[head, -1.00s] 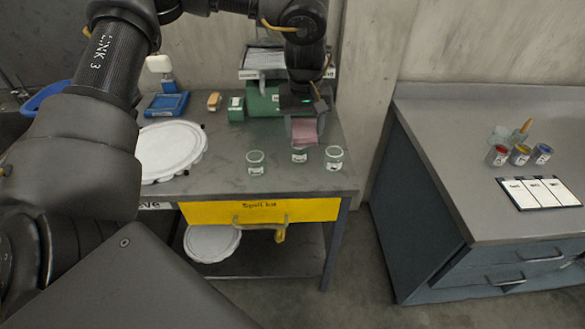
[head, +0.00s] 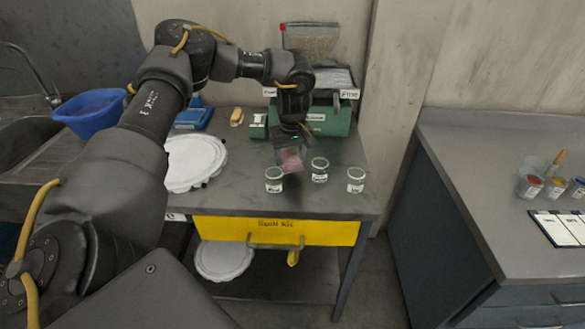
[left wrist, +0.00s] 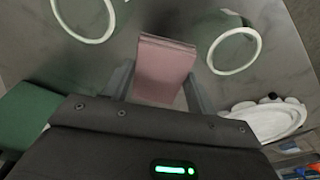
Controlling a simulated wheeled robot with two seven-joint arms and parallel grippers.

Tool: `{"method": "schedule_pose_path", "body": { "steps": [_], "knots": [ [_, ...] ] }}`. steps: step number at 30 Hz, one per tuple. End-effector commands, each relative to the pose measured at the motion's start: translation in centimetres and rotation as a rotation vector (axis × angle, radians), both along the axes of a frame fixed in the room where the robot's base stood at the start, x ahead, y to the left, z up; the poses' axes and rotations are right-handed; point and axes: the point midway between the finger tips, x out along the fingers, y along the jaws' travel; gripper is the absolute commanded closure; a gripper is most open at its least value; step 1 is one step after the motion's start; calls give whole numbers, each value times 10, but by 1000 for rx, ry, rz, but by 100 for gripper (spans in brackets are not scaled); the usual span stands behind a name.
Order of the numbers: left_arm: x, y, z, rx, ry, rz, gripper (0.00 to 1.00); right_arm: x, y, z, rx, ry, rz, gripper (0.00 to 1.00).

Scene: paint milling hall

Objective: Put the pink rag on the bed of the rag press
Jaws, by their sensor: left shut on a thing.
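The pink rag (head: 290,160) is a small folded cloth, held above the grey steel table between the left and middle glass jars in the head view. My left gripper (head: 287,151) is shut on it. In the left wrist view the rag (left wrist: 163,65) sits between the two fingers of my left gripper (left wrist: 158,88), its free end pointing away. A blue device (head: 194,117) and a green machine (head: 330,121) stand at the back of the table; I cannot tell for certain which is the rag press. My right gripper is not in view.
Three jars, left (head: 274,180), middle (head: 320,170) and right (head: 356,180), stand near the rag. A white lid (head: 195,162) lies left on the table (head: 240,190). A yellow drawer (head: 275,230) is below. A blue basin (head: 90,112) stands far left, a counter (head: 470,180) right.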

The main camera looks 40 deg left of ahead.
Motion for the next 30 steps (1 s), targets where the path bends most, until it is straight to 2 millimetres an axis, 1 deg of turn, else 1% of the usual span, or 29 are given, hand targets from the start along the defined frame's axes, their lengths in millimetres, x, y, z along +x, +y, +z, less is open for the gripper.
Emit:
{"method": "schedule_pose_path", "body": {
  "steps": [5,9,13,26,27,29,30],
  "knots": [
    [0,0,-5,-1,1,0,64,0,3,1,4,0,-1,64],
    [-1,-1,-25,-1,3,-1,64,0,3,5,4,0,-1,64],
    [0,-1,-40,-1,1,-1,64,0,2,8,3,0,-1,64],
    [0,-1,-47,0,0,-1,64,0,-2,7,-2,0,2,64],
    [0,-1,-47,0,0,-1,40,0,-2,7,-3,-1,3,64],
    [0,-1,-46,0,0,-1,34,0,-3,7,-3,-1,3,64],
    [0,-1,-46,0,0,-1,34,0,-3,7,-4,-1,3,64]
  ]
}}
